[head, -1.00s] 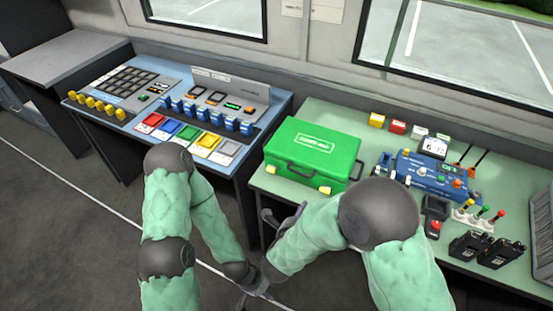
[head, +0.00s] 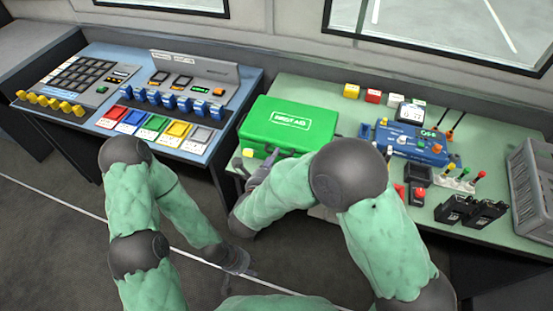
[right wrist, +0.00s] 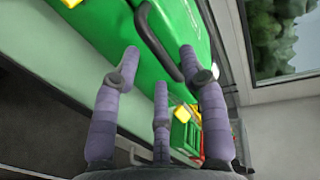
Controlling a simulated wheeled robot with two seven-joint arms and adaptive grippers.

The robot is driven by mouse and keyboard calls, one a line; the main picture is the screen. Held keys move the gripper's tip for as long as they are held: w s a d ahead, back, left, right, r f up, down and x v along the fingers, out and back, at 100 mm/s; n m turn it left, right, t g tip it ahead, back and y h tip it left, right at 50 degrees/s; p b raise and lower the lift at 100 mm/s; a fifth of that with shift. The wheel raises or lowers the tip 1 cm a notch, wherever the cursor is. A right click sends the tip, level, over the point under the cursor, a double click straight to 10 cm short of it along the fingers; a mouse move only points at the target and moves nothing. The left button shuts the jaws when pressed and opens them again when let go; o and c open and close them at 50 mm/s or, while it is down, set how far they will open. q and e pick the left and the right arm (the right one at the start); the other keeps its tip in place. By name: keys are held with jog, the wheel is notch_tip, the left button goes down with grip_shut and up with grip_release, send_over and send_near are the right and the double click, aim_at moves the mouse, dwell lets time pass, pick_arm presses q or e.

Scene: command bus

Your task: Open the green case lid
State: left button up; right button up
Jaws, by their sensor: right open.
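The green case (head: 288,122) stands on the right-hand table with its lid down. Its dark handle (right wrist: 158,42) shows along its front side in the right wrist view. One yellow latch (head: 248,153) shows at its front left; my right arm hides the rest of the front. My right gripper (head: 264,170) is at the case's front. In the right wrist view, its fingers (right wrist: 159,62) are spread and empty, with the handle just beyond them. My left gripper (head: 240,262) hangs low over the floor, away from the case; its fingers are too small to read.
A blue device (head: 410,142) and black radios (head: 470,211) stand right of the case on the green table (head: 345,92). A grey crate (head: 535,175) is at the far right. A button console (head: 160,90) stands to the left. Open floor lies in front.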

jog(key=shift+x, duration=1)
grip_shut()
jog(key=shift+r, duration=0.1)
